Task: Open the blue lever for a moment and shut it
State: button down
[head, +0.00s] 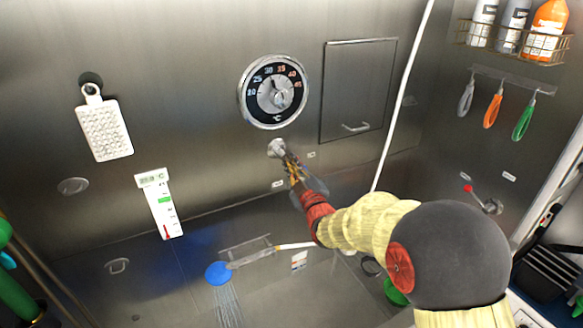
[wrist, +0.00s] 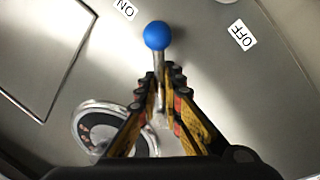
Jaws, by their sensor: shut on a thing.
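The blue lever shows in the wrist view as a blue ball knob (wrist: 157,35) on a metal stem. It stands between the ON label (wrist: 125,8) and the OFF label (wrist: 242,35), closer to ON. My gripper (wrist: 165,78) is shut on the stem below the knob. In the head view my gripper (head: 291,168) is at the lever's round wall mount (head: 277,148) and hides the knob. The blue shower head (head: 218,272) is at the lower left, with streams of water falling from it.
A round temperature dial (head: 273,92) is above the lever, with a square hatch (head: 357,90) to its right. A red-tipped lever (head: 468,188) is on the right wall. A white hose (head: 404,95) runs down the wall. A thermometer (head: 160,203) hangs at left.

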dwell(0.3)
jog(key=c, duration=2)
grip_release()
jog(key=shift+o, duration=0.2)
jog(key=shift+s, duration=0.1)
jog(key=v, duration=1.2)
jog(key=shift+c, duration=0.2)
